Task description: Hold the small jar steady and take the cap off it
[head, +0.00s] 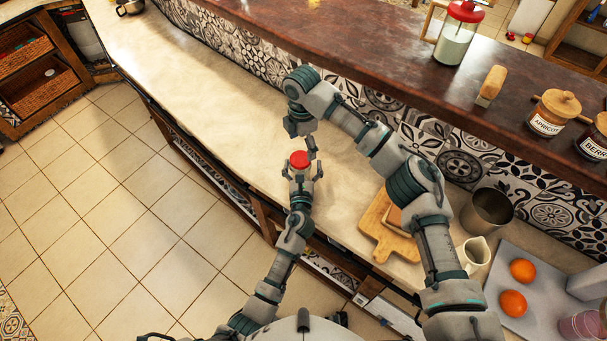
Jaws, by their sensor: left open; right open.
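The small jar's red cap (299,159) shows near the front edge of the pale counter, in the middle of the head view. The jar's body is mostly hidden below the cap and by my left gripper. My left gripper (302,174) reaches up from below, its open fingers on either side of the jar. I cannot tell whether they touch it. My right gripper (303,142) comes down from the far side, open, with one finger close to the cap's upper right edge. The cap sits on the jar.
A raised dark shelf (400,45) runs behind the counter (225,95), holding a larger red-lidded jar (457,38) and an apricot jar (551,115). Right of my grippers are wooden boards (385,232), a metal pot (490,210), a cream jug (474,254) and oranges (522,270). The counter to the left is clear.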

